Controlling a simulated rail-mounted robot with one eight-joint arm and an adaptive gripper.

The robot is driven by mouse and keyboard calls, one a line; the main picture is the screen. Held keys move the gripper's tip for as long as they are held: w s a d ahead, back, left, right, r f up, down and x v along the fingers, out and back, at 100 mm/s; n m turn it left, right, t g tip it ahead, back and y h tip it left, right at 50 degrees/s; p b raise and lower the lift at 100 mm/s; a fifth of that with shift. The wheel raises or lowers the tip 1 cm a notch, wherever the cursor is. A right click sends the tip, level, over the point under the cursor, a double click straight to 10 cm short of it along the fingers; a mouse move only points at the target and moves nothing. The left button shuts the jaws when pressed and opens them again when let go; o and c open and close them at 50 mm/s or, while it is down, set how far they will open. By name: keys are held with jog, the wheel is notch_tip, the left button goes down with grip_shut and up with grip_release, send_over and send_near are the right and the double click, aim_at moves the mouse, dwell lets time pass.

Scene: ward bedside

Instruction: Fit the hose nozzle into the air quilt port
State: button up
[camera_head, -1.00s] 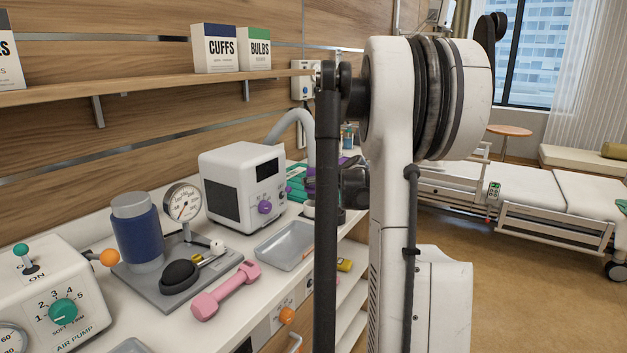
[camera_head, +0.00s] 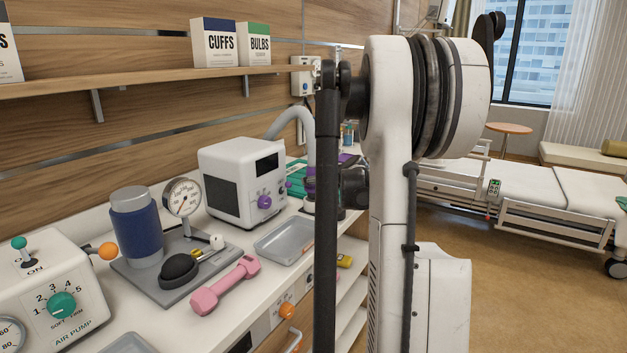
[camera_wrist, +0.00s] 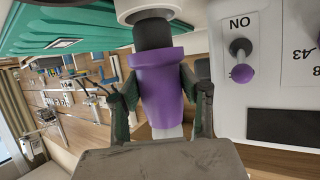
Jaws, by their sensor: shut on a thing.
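In the wrist view my gripper (camera_wrist: 160,108) is shut on the purple hose nozzle (camera_wrist: 163,75), with a dark finger on each side. A black collar (camera_wrist: 154,34) joins the nozzle at the top of the picture and meets a white ring (camera_wrist: 148,10). I cannot tell if this ring is the quilt's port or how far anything is seated in it. A green ribbed surface, apparently the air quilt (camera_wrist: 60,25), lies beside the ring. In the head view the green quilt (camera_head: 297,176) shows behind the white unit; my arm hides the gripper.
The white unit (camera_head: 238,182) with a purple knob and its grey hose (camera_head: 290,120) stand on the counter. A grey tray (camera_head: 284,240), a pink dumbbell (camera_head: 225,287), a gauge stand (camera_head: 184,197) and an air pump (camera_head: 50,290) stand nearer. A shelf (camera_head: 150,80) runs above.

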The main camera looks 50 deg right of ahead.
aim_at(314, 188)
jog(key=shift+f+b, duration=1.1)
jog(key=shift+f, duration=0.6)
jog(key=o, duration=1.2)
jog(key=v, duration=1.2)
jog(key=shift+r, duration=0.1)
